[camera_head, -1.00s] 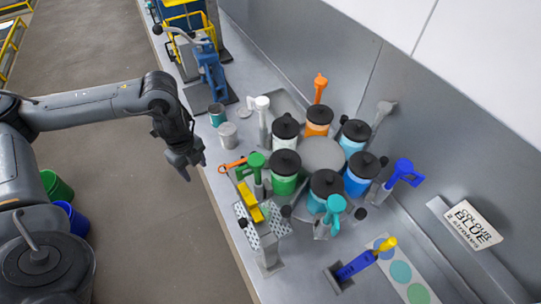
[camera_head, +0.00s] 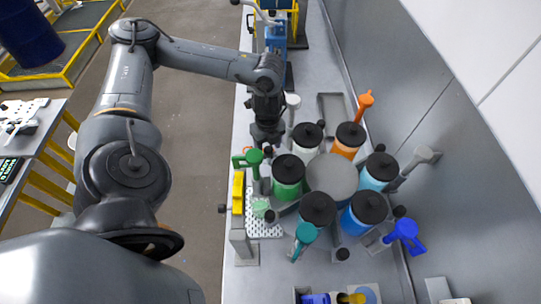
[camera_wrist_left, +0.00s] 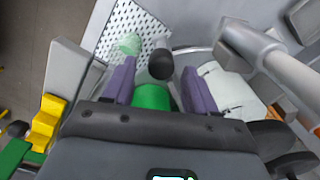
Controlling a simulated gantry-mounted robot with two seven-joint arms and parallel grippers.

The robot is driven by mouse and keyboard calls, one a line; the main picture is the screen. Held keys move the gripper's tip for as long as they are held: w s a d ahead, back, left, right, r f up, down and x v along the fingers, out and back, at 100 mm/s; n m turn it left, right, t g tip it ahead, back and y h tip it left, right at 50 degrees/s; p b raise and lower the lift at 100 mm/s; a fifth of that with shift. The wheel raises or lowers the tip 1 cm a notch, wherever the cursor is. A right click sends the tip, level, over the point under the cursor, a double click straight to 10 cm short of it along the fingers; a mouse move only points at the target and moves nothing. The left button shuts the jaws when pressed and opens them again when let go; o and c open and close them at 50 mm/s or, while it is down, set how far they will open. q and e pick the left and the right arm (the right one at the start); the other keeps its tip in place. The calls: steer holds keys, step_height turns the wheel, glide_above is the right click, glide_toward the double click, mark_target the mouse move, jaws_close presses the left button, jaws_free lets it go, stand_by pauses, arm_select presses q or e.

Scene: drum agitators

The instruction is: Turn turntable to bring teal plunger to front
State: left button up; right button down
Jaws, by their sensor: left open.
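The turntable has a grey round centre (camera_head: 332,178) ringed by several black-lidded canisters, each beside a plunger. The teal plunger (camera_head: 304,237) stands at the lower left of the ring, beside a dark teal canister (camera_head: 318,214). The green canister (camera_head: 288,180) and green plunger (camera_head: 250,158) are on the left side. My left gripper (camera_head: 266,142) hangs by the ring's upper left edge, near the white (camera_head: 307,142) and green canisters. In the left wrist view its purple fingers (camera_wrist_left: 159,70) are open, with a black knob (camera_wrist_left: 161,64) showing between them; contact is unclear.
A white perforated plate (camera_head: 264,222) and a yellow-handled item (camera_head: 238,193) stand left of the ring. The blue plunger (camera_head: 406,233) and orange plunger (camera_head: 365,102) stick outward. A grey wall (camera_head: 430,130) closes off the right side.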

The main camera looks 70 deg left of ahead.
mark_target(269, 157)
arm_select(q)
steer(key=shift+f+p, duration=0.35)
steer(key=shift+f, duration=3.25)
steer(key=shift+c, duration=0.3)
jaws_close()
steer(key=shift+w, duration=0.1)
